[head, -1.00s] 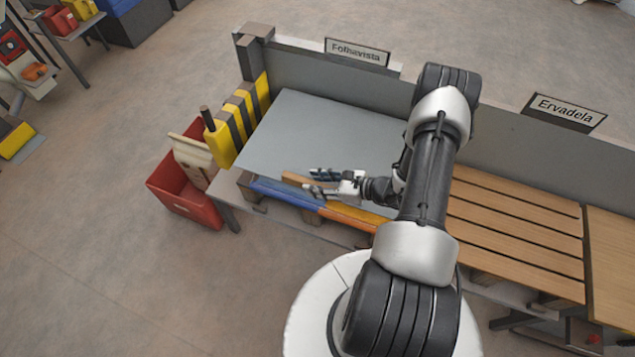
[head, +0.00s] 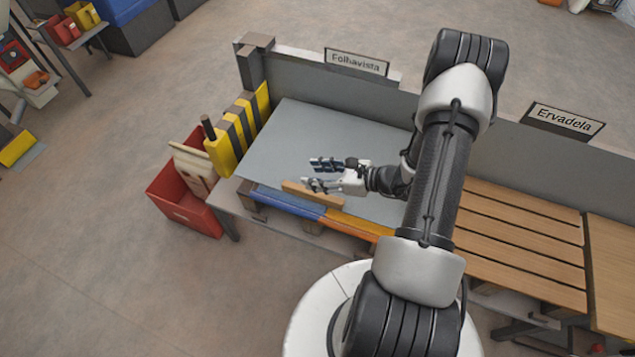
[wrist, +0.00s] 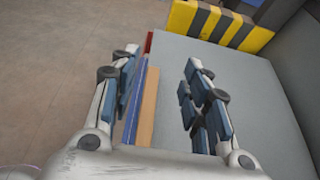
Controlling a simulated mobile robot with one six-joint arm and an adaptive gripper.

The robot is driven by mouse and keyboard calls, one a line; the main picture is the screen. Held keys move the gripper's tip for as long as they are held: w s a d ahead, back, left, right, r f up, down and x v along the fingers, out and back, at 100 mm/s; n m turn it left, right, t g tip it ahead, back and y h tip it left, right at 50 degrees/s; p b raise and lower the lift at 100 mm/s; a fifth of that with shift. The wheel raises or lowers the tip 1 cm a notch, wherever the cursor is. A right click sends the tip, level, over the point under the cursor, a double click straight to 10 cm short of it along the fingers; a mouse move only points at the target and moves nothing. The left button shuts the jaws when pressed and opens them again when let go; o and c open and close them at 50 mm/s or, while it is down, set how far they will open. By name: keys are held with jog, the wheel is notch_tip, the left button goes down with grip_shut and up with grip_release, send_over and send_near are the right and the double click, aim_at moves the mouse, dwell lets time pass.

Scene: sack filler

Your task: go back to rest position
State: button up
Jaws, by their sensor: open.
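My gripper (head: 322,174) is open and empty above the grey panel surface (head: 300,140) under the "Folhavista" sign. In the wrist view my gripper (wrist: 160,80) has its two fingers spread well apart. A light wooden strip (head: 312,194) lies along the front of the grey surface, close below the gripper in the head view. In the wrist view the wooden strip (wrist: 147,105) shows between the fingers, nearer the left one, with nothing gripped. My arm hides part of the surface's right side.
A blue and orange front edge (head: 290,202) borders the surface. A yellow-black striped barrier (head: 235,125) stands at its left end. A red bin (head: 185,200) holding boards is on the floor beside it. A grey back wall (head: 390,105) runs behind. A slatted wooden table (head: 520,240) is at right.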

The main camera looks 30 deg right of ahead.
jog(key=shift+r, duration=0.4)
jog(key=s+a+r+n+g+y, duration=0.1)
jog(key=s+a+r+n+g, duration=0.25)
jog(key=a+r+n, duration=0.45)
jog(key=s+a+r+n+g, duration=0.2)
jog(key=a+r+n+g, duration=0.35)
jog(key=r, duration=0.45)
jog(key=s+r+n+t+h, duration=0.2)
jog(key=s+r+n+h, duration=0.7)
jog(key=s+r+n, duration=0.3)
jog(key=shift+s+d+n+t, duration=0.3)
jog(key=shift+s+n+t, duration=0.1)
jog(key=shift+s+n, duration=0.95)
jog(key=shift+w, duration=0.1)
